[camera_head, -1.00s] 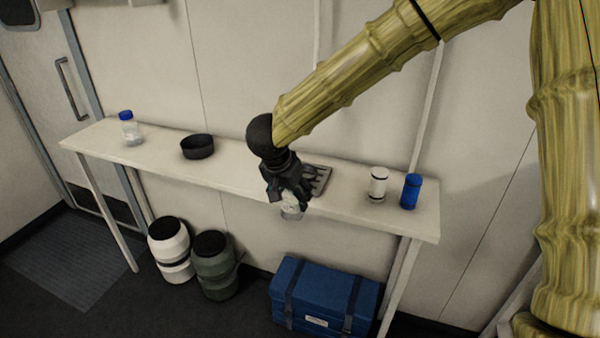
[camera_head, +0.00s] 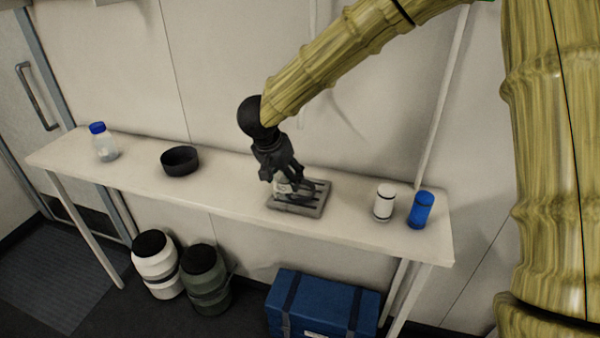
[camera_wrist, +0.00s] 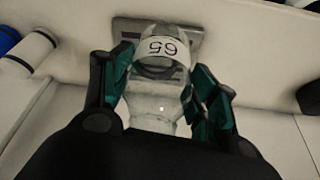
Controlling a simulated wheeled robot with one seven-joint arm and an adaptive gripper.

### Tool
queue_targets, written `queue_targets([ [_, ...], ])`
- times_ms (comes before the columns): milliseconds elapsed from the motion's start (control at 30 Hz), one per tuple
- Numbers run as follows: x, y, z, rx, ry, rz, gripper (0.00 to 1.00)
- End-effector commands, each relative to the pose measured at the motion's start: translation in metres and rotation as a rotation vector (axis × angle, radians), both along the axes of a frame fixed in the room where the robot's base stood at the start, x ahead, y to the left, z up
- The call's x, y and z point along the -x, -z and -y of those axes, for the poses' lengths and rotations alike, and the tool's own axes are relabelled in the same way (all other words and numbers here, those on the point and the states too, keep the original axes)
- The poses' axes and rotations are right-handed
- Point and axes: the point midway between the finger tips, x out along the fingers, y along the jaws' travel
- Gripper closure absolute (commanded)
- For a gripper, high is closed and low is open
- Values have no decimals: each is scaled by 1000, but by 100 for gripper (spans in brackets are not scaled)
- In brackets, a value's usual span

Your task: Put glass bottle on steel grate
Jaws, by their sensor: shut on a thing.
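My gripper (camera_head: 283,182) is shut on a clear glass bottle (camera_head: 284,189). In the wrist view, the green-padded fingers (camera_wrist: 160,88) stand on both sides of the bottle (camera_wrist: 163,66), which has a white label reading 65. The steel grate (camera_head: 314,205) is a flat grey slotted plate on the shelf, and it also shows behind the bottle in the wrist view (camera_wrist: 125,27). In the head view the bottle appears over the grate's left part. My fingers hide much of it, and I cannot tell whether its base touches the grate.
On the white shelf (camera_head: 230,191), a white container (camera_head: 384,203) and a blue one (camera_head: 421,210) stand right of the grate. A black bowl (camera_head: 180,161) and a blue-capped clear bottle (camera_head: 104,144) stand left. Two canisters and a blue case (camera_head: 322,304) are below.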

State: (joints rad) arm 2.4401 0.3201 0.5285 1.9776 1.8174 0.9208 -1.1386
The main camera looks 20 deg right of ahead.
Motion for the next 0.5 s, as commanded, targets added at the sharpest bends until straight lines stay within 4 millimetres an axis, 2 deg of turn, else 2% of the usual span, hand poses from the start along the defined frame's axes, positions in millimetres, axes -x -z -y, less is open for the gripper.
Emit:
queue_targets([
  [233,-26,18,28,-1,2,-1,71],
  [500,-35,27,39,0,4,-1,71],
])
